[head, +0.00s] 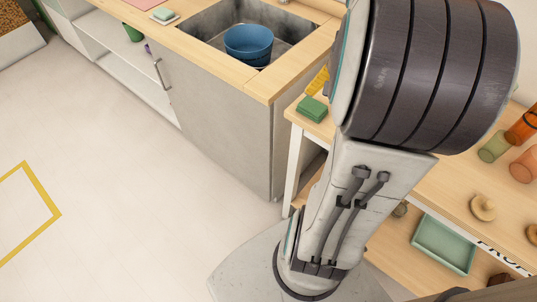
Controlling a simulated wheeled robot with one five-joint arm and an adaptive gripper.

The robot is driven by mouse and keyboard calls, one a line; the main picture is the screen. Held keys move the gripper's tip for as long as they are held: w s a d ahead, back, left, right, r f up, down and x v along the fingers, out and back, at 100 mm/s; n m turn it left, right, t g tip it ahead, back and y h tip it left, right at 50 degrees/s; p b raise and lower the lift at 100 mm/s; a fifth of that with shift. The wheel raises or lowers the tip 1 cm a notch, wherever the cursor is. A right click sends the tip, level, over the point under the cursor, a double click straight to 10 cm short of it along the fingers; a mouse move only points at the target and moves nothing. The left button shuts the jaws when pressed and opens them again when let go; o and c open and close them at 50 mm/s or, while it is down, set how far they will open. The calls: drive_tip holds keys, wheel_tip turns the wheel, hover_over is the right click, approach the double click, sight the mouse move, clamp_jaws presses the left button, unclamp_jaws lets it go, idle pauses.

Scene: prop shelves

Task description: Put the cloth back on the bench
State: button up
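A green folded item (312,108), which looks like a cloth, lies near the left corner of a wooden-topped bench (435,188) at the right. A yellow item (318,80) lies just behind it, partly hidden by my arm. I cannot tell for certain which item is the task's cloth. My arm stands in front of the bench and covers much of its top. My gripper is outside the view.
Cups (493,147), a wooden ring (484,208) and a green tray (443,245) are at right. The left floor is clear.

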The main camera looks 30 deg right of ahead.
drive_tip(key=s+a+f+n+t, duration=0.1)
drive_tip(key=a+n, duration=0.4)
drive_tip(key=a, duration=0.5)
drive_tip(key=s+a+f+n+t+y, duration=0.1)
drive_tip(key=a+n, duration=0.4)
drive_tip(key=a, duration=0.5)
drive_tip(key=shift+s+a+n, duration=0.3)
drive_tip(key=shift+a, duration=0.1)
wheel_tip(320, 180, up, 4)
drive_tip(key=p, duration=0.3)
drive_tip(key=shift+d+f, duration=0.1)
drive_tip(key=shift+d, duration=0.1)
